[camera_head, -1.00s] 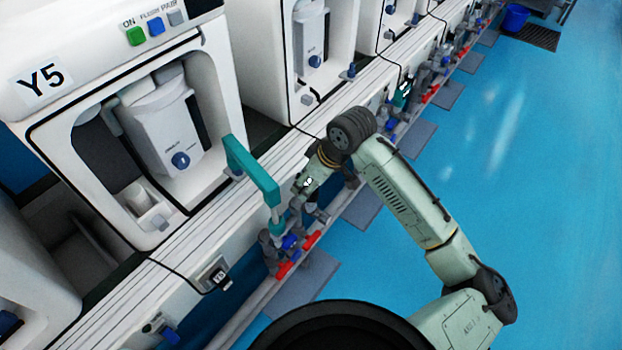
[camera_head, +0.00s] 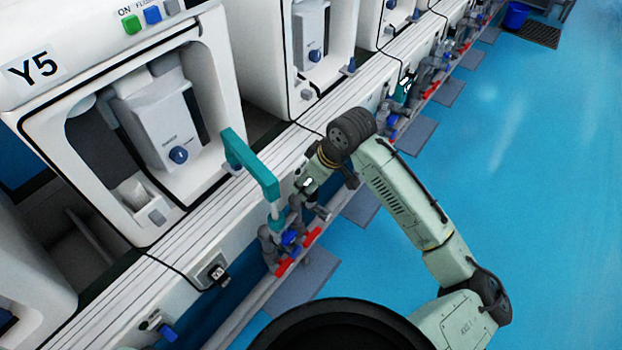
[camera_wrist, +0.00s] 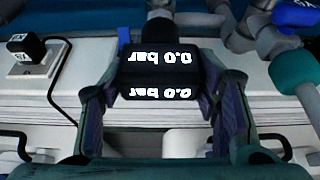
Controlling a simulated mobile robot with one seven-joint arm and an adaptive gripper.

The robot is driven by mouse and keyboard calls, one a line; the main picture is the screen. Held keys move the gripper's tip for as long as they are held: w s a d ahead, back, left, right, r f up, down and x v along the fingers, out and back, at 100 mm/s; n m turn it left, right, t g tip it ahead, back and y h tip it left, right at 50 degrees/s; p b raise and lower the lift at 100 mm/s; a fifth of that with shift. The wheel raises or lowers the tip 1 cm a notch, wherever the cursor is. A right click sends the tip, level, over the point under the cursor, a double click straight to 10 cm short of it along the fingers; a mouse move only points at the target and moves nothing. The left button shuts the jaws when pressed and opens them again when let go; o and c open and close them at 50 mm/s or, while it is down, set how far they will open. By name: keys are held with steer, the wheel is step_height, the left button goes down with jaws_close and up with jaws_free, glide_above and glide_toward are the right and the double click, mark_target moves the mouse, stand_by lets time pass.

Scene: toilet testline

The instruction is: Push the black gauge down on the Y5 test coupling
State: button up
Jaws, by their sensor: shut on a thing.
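The black gauge (camera_wrist: 160,72) fills the middle of the wrist view, with two faces that read 0.0 bar upside down. My gripper (camera_wrist: 166,85) is shut on it, one finger on each side. In the head view my gripper (camera_head: 312,180) reaches down at the pipe fittings below the Y5 unit (camera_head: 33,67). Grey fittings of the Y5 coupling (camera_head: 270,240), with blue and red parts, stand just left of and below my gripper. The gauge's far end meets a dark stem in the wrist view; how far down it sits cannot be told.
A teal arm-like part (camera_head: 258,178) stands close left of my gripper; teal also shows at right in the wrist view (camera_wrist: 297,72). A black plug with a cable (camera_head: 218,275) is on the white panel. Blue floor (camera_head: 520,200) is open at right.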

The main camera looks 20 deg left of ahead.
steer(key=o, duration=1.3)
steer(key=v, duration=1.2)
steer(key=shift+d+f, duration=0.1)
